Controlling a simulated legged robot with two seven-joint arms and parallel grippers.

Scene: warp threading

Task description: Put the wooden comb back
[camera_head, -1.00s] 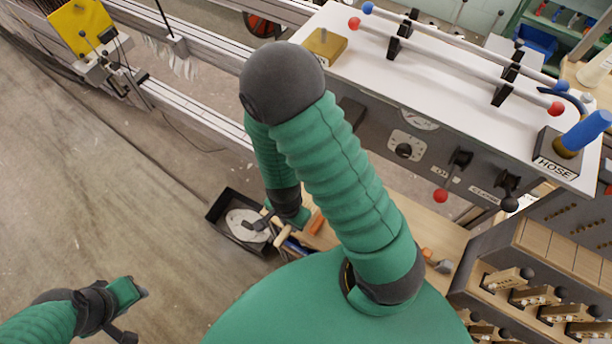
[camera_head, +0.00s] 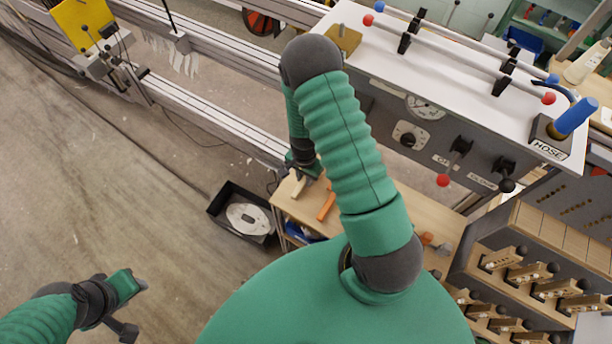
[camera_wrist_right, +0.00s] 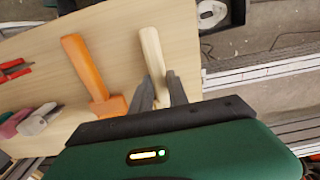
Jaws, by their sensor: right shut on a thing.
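The wooden comb (camera_wrist_right: 151,52) is a pale wooden piece with a long handle. In the right wrist view it runs up from between the fingers of my right gripper (camera_wrist_right: 160,92), which is shut on it. The fingers hide its lower part. In the head view the comb (camera_head: 298,189) shows below my right gripper (camera_head: 308,172), over the left end of the wooden bench top (camera_head: 385,208). I cannot tell whether it touches the wood. My left gripper (camera_head: 137,308) is at the lower left over the floor, away from everything; its jaw opening is unclear.
An orange-handled tool (camera_wrist_right: 85,68) lies left of the comb in the wrist view, with red-handled pliers (camera_wrist_right: 15,70) farther left. A black tray (camera_head: 225,222) holding a pale disc is left of the bench. The machine's grey control panel (camera_head: 440,150) rises behind.

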